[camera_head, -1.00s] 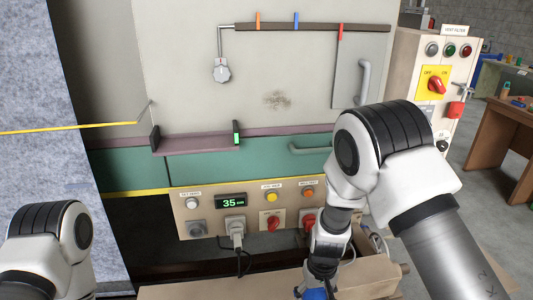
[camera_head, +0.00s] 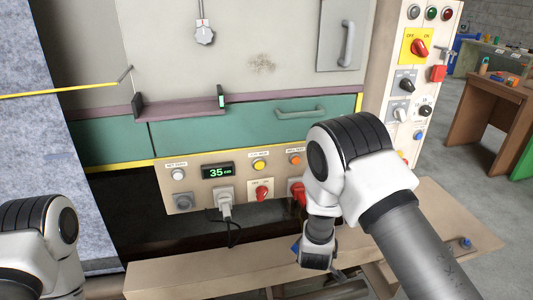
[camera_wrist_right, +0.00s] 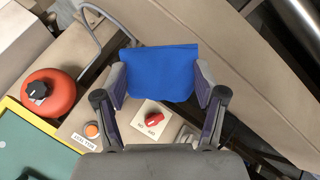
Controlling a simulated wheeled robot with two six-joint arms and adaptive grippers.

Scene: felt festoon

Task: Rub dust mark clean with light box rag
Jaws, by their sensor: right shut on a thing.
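The dust mark (camera_head: 262,63) is a faint brownish smudge on the pale upper panel. My right gripper (camera_wrist_right: 160,82) is shut on a flat blue rag (camera_wrist_right: 160,68), which spans between its two fingers in the right wrist view. In the head view a small blue edge of the rag (camera_head: 296,246) shows beside my right wrist, low in front of the control panel. The rag is below the dust mark and well apart from it. Most of the rag and the right fingers are hidden there. My left arm shows at the lower left, but its gripper is out of view.
A grey handle (camera_head: 347,43) stands out right of the mark. A hanging knob (camera_head: 204,34) is left of it. Below are a mauve ledge (camera_head: 180,108), a green drawer (camera_head: 250,128) and the control panel (camera_head: 238,178) with knobs and a plug. A beige bench (camera_head: 190,272) lies lower.

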